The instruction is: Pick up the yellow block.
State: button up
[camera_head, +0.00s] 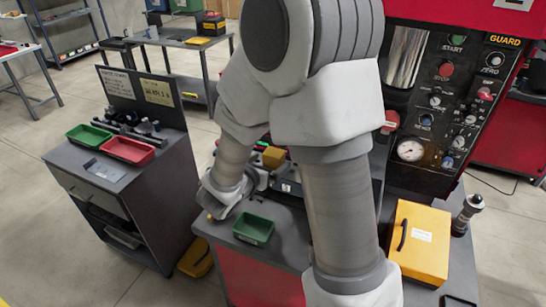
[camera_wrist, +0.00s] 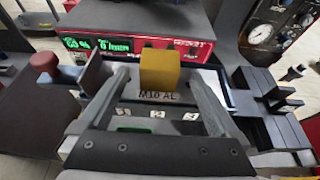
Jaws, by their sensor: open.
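The yellow block (camera_wrist: 160,70) stands upright on the machine in the wrist view, above a label that reads "M10 AL". It also shows in the head view (camera_head: 273,157), just left of my forearm. My gripper (camera_wrist: 160,78) is open, with one finger on each side of the block in the picture. Gaps show between the block and both fingers. I cannot tell how far the fingertips are from it in depth. In the head view my arm hides much of the machine around the block.
Behind the block is a red display panel (camera_wrist: 145,43) with green digits. A red knob-like part (camera_wrist: 43,62) stands at left, and dark brackets (camera_wrist: 265,95) at right. In the head view a green tray (camera_head: 254,230) and a yellow case (camera_head: 421,243) stand on the worktop.

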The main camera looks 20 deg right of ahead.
aim_at(271, 160)
jog(key=shift+p+x, duration=0.35)
jog(key=shift+x, duration=1.75)
jog(key=shift+a+f, duration=0.1)
jog(key=c, duration=1.5)
jog(key=shift+c, duration=0.2)
